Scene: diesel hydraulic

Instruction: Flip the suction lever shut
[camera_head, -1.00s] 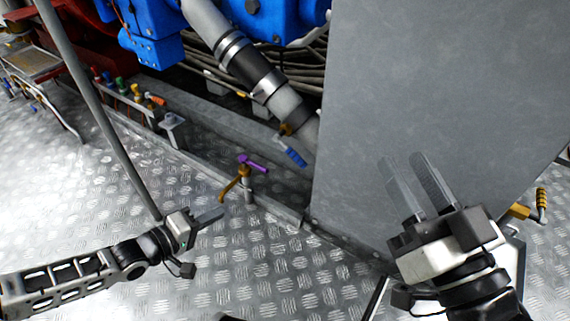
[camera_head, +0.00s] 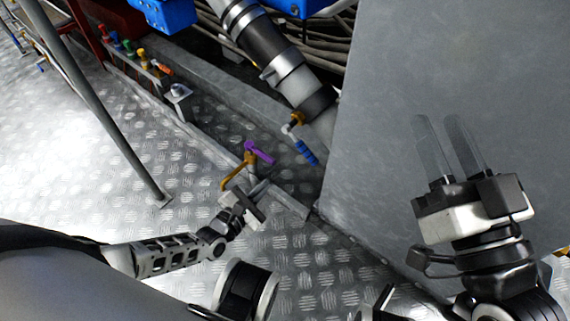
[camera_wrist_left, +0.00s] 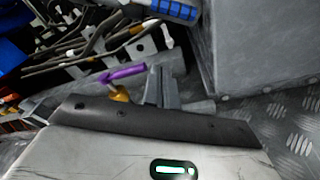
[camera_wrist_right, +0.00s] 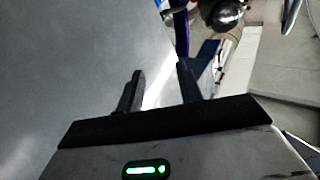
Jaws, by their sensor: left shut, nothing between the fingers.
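A blue-handled lever (camera_head: 305,151) sits on a brass valve (camera_head: 295,121) at the lower end of the big pipe; its blue handle (camera_wrist_left: 170,9) shows at the top of the left wrist view. A purple handle (camera_head: 258,152) tops a smaller brass valve with a yellow lever (camera_head: 236,174). No label shows which is the suction lever. My left gripper (camera_head: 262,186) is shut and empty, just below the purple-handled valve and short of the blue handle; its fingers (camera_wrist_left: 161,82) show right of the purple handle (camera_wrist_left: 123,74). My right gripper (camera_head: 447,145) is open and empty before the grey panel.
A large grey panel (camera_head: 430,90) stands right of the blue lever. The silver and black pipe (camera_head: 277,58) slopes down beside it. A grey pole (camera_head: 95,100) stands at left, near several coloured valves (camera_head: 128,49). The tread-plate floor (camera_head: 80,165) is mostly clear at left.

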